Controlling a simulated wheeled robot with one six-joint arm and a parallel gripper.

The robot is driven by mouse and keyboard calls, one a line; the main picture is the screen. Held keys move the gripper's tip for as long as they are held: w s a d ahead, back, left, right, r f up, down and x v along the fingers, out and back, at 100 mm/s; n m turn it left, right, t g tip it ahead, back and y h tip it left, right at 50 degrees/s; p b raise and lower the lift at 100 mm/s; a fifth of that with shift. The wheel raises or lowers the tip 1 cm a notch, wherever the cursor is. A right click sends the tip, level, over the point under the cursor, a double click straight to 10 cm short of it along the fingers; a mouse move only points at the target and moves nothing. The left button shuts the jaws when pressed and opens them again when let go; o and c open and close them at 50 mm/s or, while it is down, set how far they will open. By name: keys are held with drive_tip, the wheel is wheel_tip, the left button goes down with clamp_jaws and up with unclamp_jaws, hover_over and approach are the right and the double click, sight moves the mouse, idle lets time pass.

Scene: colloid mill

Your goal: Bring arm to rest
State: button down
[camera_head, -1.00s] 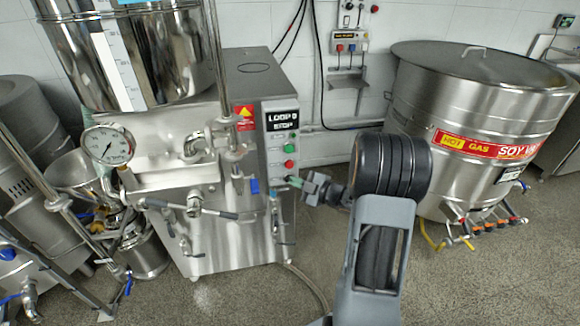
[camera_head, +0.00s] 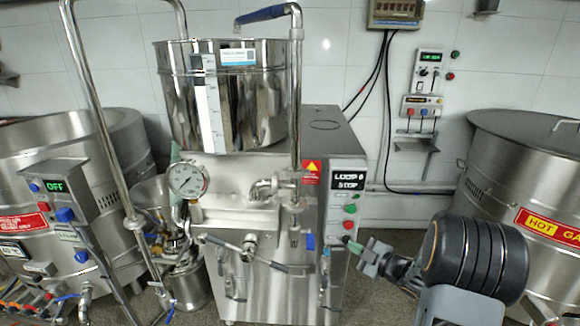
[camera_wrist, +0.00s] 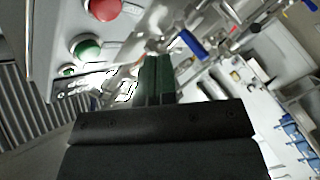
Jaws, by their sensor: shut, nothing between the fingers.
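My gripper (camera_head: 354,247) is in front of the mill's control panel, just below the red button (camera_head: 348,225) in the head view. In the wrist view its dark green fingers (camera_wrist: 155,65) are closed together with nothing between them. A red button (camera_wrist: 103,8) and a green button (camera_wrist: 87,47) lie to their left. Whether the fingertips touch the panel cannot be told. The colloid mill (camera_head: 265,290) is a steel cabinet with a shiny hopper (camera_head: 255,110) and a display (camera_head: 347,181) reading LOOP 0 STOP. My arm is bent at the lower right.
A steel kettle (camera_head: 490,180) stands at the right, and another (camera_head: 100,130) at the left beside a control box (camera_head: 58,200) reading OFF. A pressure gauge (camera_head: 188,181), valve handles and a blue lever (camera_wrist: 192,44) stick out from the mill. Grey floor shows below the arm.

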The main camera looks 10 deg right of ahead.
drive_tip(key=d+f+m+g+h, duration=0.1)
drive_tip(key=d+f+m+h, duration=0.5)
drive_tip(key=s+d+r+m+g+h+p, duration=0.3)
drive_tip(key=s+r+m+g+h+p, duration=0.15)
drive_tip(key=s+m+g+h, duration=0.3)
drive_tip(key=s+a+r+m+y+p, duration=0.1)
drive_tip(key=s+a+r+p, duration=0.2)
drive_tip(key=a+r, duration=0.3)
drive_tip(key=s+a+r+g+y+p, duration=0.1)
drive_tip(key=s+a+r+y+p, duration=0.1)
drive_tip(key=s+a+r+p, duration=0.2)
drive_tip(key=s+a+r+m+g+y+p, duration=0.1)
drive_tip(key=s+a+r+p, duration=0.2)
drive_tip(key=a+r, duration=0.6)
wheel_tip(320, 180, up, 3)
drive_tip(key=s, duration=0.2)
drive_tip(key=shift+s+a+r+m+p, duration=0.15)
drive_tip(key=shift+s+a+m+p, duration=0.15)
drive_tip(key=shift+a+m+p, duration=0.1)
